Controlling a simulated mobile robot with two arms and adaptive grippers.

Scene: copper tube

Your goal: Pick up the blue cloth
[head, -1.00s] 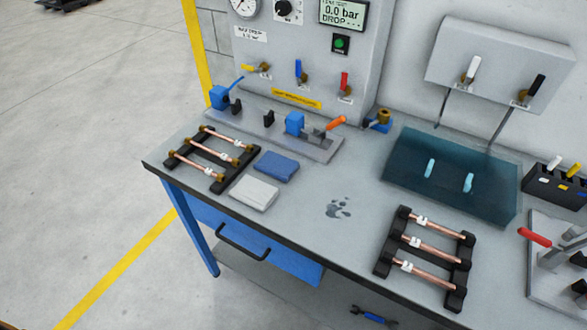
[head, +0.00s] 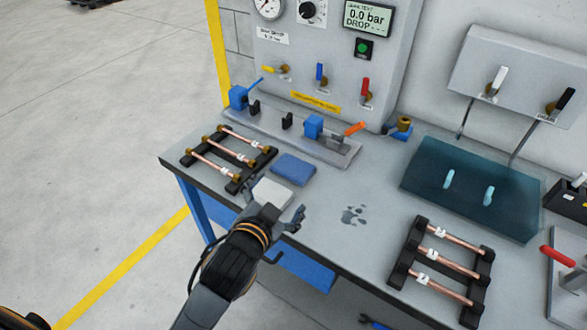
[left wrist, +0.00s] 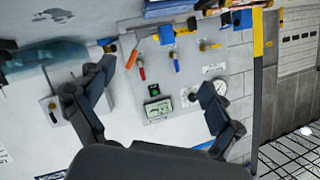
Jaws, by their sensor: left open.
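The blue cloth (head: 294,169) lies folded flat on the workbench, right of the left rack of copper tubes and just behind a white folded cloth (head: 272,193). My left gripper (head: 283,212) is at the bench's front edge, in front of the white cloth and partly covering it. My right gripper is not in view.
Racks of copper tubes stand at left (head: 228,158) and right (head: 444,262). A clamp fixture (head: 313,127) with an orange handle is behind the blue cloth. A dark teal mat (head: 470,190) lies at right. The bench between holds only a wet patch (head: 354,214).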

